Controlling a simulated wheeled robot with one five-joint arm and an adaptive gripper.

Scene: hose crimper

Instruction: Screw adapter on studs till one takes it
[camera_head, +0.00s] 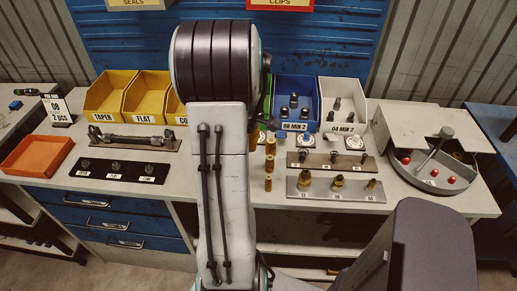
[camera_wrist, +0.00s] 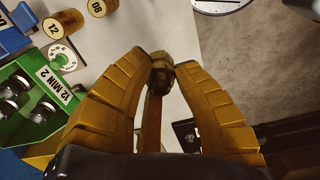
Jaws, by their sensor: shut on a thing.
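In the wrist view my gripper (camera_wrist: 161,73) has its two yellow ribbed fingers shut on a small brass hex adapter (camera_wrist: 160,77). The adapter is held at the fingertips above the pale bench top, apart from any stud that I can see. In the head view my arm hides the gripper and the adapter. A black plate with three short labelled studs (camera_head: 120,170) lies on the left of the bench. The label text is too small to read surely.
A green bin (camera_wrist: 40,88) marked "12 MIN 2", a dial (camera_wrist: 62,57) and brass cylinders (camera_wrist: 65,22) are left in the wrist view. An orange tray (camera_head: 37,155), yellow bins (camera_head: 110,95), a fittings plate (camera_head: 335,190) and a round tray (camera_head: 437,170) stand on the bench.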

